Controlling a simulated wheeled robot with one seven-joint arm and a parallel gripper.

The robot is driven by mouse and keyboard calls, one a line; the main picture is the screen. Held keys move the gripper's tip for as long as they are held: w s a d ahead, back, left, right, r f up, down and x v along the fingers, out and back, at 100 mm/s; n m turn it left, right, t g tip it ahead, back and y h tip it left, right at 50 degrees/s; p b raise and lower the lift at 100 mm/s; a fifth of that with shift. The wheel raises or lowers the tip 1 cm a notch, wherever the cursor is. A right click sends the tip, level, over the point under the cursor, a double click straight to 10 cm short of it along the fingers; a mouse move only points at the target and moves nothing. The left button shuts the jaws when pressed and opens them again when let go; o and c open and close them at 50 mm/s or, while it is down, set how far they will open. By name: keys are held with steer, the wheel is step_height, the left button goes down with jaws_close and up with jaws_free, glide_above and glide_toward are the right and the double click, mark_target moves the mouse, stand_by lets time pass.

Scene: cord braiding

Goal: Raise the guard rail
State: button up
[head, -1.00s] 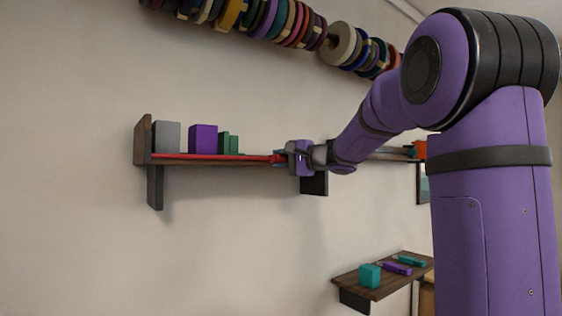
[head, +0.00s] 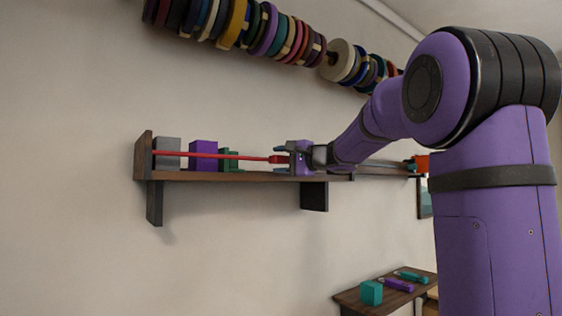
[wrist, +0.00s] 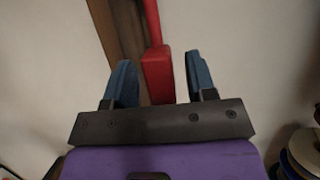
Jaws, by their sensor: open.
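The guard rail (head: 228,156) is a thin red bar along the front of the wall shelf (head: 230,176). It stands above the shelf board and crosses in front of the blocks, roughly level. Its thicker red right end (head: 277,160) is at my gripper (head: 281,156). In the wrist view the red end (wrist: 157,75) sits between the two blue fingers of my gripper (wrist: 160,76). The fingers are open, with a visible gap on both sides of the red end. Any contact deeper between the fingers cannot be told.
A grey block (head: 168,150), a purple block (head: 203,152) and a green block (head: 229,160) stand on the shelf behind the rail. Spools (head: 265,30) hang above. A lower shelf (head: 350,298) holds a teal block (head: 371,292) and small tools.

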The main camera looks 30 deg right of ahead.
steer(key=v, duration=1)
steer(key=shift+s, duration=0.35)
steer(key=shift+d, duration=0.1)
steer(key=s+a+f+n+g, duration=0.3)
steer(key=s+a+f+g, duration=0.15)
steer(key=a+f, duration=0.3)
steer(key=s+a+f+n+g, duration=0.3)
steer(key=s+a+f, duration=0.25)
steer(key=a, duration=0.35)
steer(key=s+a+f+n+g+h, duration=0.3)
steer(key=s+f+n+h, duration=0.4)
steer(key=s+f, duration=0.7)
steer(key=shift+s+f+g, duration=0.35)
steer(key=shift+f, duration=0.3)
steer(key=shift+a, duration=0.1)
